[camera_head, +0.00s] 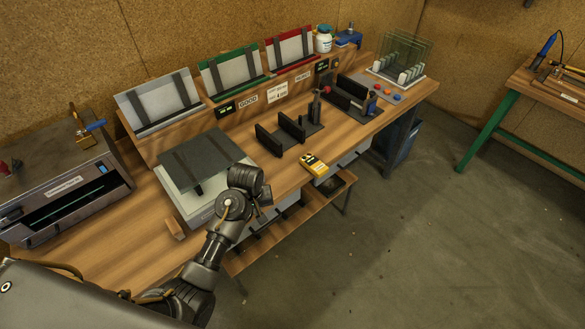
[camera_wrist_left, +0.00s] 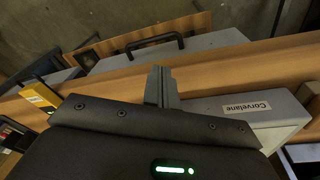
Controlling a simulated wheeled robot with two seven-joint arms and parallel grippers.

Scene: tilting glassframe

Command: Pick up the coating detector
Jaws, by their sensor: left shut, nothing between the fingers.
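The yellow device that looks like the coating detector (camera_head: 314,165) lies near the front edge of the workbench, right of my left arm. It also shows at the left of the left wrist view (camera_wrist_left: 40,96), partly cut off by my gripper body. My left gripper is shut and empty, its fingers (camera_wrist_left: 160,86) together over the bench's front edge. In the head view my left wrist hides most of the gripper, to the left of the yellow device and apart from it. My right gripper is not in view.
A grey box with a dark tilted plate (camera_head: 203,158) stands close to my left wrist. Black slotted holders (camera_head: 290,133) stand behind the yellow device. Three framed panels line the raised back shelf (camera_head: 243,97). A glass rack (camera_head: 402,65) stands at the far right end.

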